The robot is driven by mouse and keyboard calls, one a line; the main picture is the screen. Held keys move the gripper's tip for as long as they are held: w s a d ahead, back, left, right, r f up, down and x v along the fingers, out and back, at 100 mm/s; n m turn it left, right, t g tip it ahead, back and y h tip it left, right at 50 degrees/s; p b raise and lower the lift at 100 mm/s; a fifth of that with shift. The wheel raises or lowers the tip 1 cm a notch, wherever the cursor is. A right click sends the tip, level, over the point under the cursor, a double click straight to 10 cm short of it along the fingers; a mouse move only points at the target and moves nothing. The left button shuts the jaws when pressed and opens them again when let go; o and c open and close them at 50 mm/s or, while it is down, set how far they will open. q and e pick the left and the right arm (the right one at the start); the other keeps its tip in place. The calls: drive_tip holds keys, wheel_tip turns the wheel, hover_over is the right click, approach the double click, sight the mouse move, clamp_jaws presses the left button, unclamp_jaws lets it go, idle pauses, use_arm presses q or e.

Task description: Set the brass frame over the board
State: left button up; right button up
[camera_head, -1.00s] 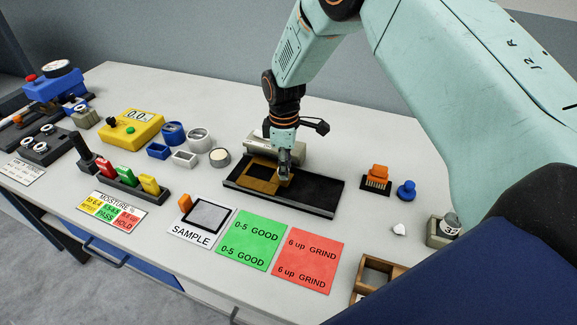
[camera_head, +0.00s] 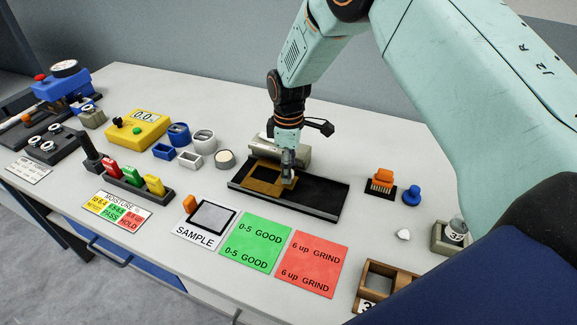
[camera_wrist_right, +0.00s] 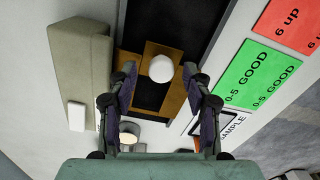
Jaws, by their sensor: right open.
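The brass frame (camera_head: 263,182) lies flat over the left part of the long black board (camera_head: 322,196), and the board's right part is bare. In the right wrist view the brass frame (camera_wrist_right: 176,101) surrounds a dark opening and carries a pale round knob (camera_wrist_right: 161,68). The black board (camera_wrist_right: 180,28) runs on beyond it. My right gripper (camera_head: 288,180) points down at the frame's right end. In the right wrist view my right gripper (camera_wrist_right: 160,78) is open, its fingertips on either side of the knob with gaps visible. My left gripper is not in view.
A grey-beige block (camera_head: 281,150) stands close behind the board. A green GOOD card (camera_head: 255,242) and a red GRIND card (camera_head: 312,264) lie in front. An orange brush (camera_head: 382,180) and a blue knob (camera_head: 412,195) stand to the right. A round pot (camera_head: 225,159) is left.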

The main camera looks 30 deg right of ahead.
wheel_tip(320, 180, up, 12)
drive_tip(key=shift+a+f, duration=0.15)
drive_tip(key=shift+f, duration=0.1)
idle(0.4)
